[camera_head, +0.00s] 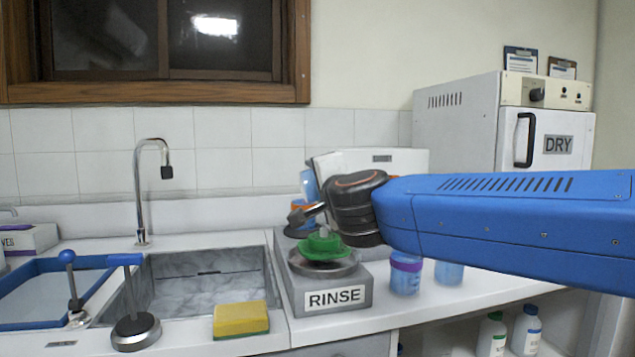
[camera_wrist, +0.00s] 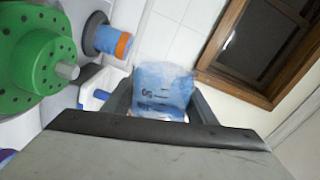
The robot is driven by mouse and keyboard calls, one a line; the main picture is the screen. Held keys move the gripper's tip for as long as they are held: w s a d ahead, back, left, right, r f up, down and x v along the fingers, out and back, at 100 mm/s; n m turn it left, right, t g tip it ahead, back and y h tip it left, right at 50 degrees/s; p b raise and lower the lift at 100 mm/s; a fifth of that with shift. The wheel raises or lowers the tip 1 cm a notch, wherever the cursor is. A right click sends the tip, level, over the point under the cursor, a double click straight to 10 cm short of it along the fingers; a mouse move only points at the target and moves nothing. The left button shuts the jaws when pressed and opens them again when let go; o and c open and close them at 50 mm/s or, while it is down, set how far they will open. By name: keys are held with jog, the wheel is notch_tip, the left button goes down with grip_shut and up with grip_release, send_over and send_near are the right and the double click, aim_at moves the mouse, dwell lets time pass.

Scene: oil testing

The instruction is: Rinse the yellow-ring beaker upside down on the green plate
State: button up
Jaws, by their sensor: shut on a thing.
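My gripper (camera_head: 308,213) is above and just behind the green plate (camera_head: 322,247) on the RINSE station. The held beaker appears tilted in that view. Its ring is not visible, so I cannot tell its colour. The green plate (camera_wrist: 32,62) shows at the left of the wrist view, with round holes and a short pale nozzle. The held beaker is apart from the plate.
An orange-ringed beaker (camera_wrist: 112,41) stands behind the plate. A purple-ringed beaker (camera_head: 405,273) and another blue beaker (camera_head: 449,273) stand right of the RINSE station (camera_head: 336,299). A yellow sponge (camera_head: 241,319), sink (camera_head: 200,285) and tap (camera_head: 143,190) are left. The DRY oven (camera_head: 557,145) is right.

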jog(key=m, duration=0.5)
jog(key=shift+r, duration=0.1)
jog(key=m, duration=0.4)
jog(key=shift+r+m, duration=0.15)
jog(key=shift+m, duration=0.25)
jog(key=m, duration=0.5)
jog(key=shift+d, duration=0.15)
jog(key=m, duration=0.5)
jog(key=shift+w+d+r+m, duration=0.1)
jog(key=shift+m, duration=0.3)
jog(key=shift+f, duration=3.1)
